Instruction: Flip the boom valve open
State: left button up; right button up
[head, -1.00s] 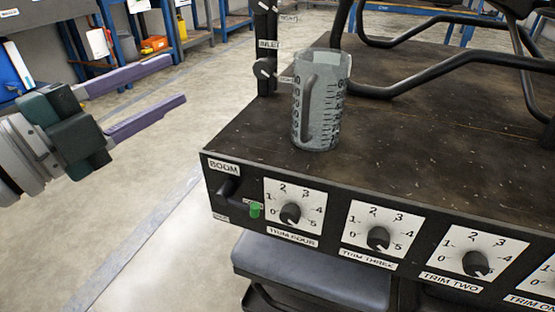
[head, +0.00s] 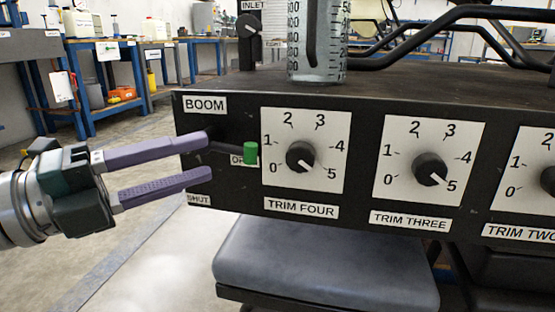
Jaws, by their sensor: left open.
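The boom valve is a dark lever with a green tip (head: 250,152) on the left end of the black panel, in the head view. The lever points right, and its tip is at a partly covered label starting "OP". A "BOOM" label (head: 205,105) is above it and a "SHUT" label (head: 199,200) below. My left gripper (head: 208,157) is open and empty, its fingers reaching in from the left. Its upper fingertip overlaps the lever's pivot end in the picture; I cannot tell whether they touch. The green tip lies right of both fingertips. My right gripper is not in view.
Trim knobs sit right of the valve, including the trim four knob (head: 300,156) and trim three knob (head: 430,169). A clear measuring jug (head: 318,45) stands on the dark top above. A grey padded seat (head: 325,262) is below the panel. Left of the panel is open floor.

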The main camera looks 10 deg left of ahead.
aim_at(229, 150)
pick_arm(q)
jog(key=b+x, duration=0.1)
jog(key=x, duration=0.4)
jog(key=shift+w+d, duration=0.15)
jog(key=shift+w, duration=0.05)
grip_shut()
dwell(0.4)
